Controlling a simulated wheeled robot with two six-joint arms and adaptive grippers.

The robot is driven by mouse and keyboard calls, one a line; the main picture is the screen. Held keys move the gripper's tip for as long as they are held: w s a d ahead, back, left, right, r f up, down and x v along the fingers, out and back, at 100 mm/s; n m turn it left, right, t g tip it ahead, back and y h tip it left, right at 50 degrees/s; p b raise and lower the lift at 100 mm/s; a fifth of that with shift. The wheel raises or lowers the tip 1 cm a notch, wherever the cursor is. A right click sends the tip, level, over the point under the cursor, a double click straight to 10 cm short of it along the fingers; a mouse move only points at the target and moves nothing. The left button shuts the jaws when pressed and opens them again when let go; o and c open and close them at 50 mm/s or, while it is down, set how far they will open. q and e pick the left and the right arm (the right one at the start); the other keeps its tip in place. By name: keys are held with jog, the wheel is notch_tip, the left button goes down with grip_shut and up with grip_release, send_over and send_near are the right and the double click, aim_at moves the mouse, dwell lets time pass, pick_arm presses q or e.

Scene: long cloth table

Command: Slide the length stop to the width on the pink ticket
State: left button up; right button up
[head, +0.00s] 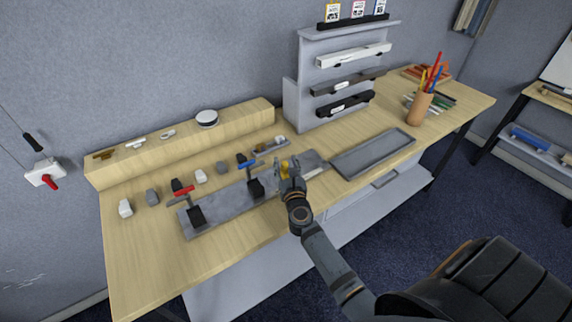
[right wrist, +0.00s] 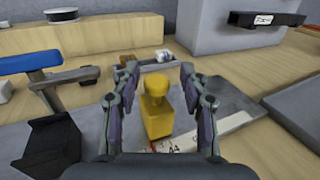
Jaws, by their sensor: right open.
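The yellow length stop (right wrist: 157,118), a block with a knob on top, stands upright on the grey plate in the right wrist view. It also shows small in the head view (head: 284,168). My right gripper (head: 291,164) is open, with one finger on each side of the stop's knob; I cannot tell whether either finger touches it. A white scale with red marks and "A4" (right wrist: 178,146) lies beside the stop's base, partly hidden. A ticket with pink-red print (head: 357,10) stands in the middle on the rack top; its width is too small to read. My left gripper is not in view.
The grey base plate (head: 228,206) carries a red-handled clamp (head: 186,192) and a blue-handled clamp (head: 248,164), left of my gripper. A grey tray (head: 374,153) lies to the right. A shelf rack (head: 308,70) stands behind. Several small blocks stand along the left.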

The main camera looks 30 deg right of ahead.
jog(key=v, duration=1.2)
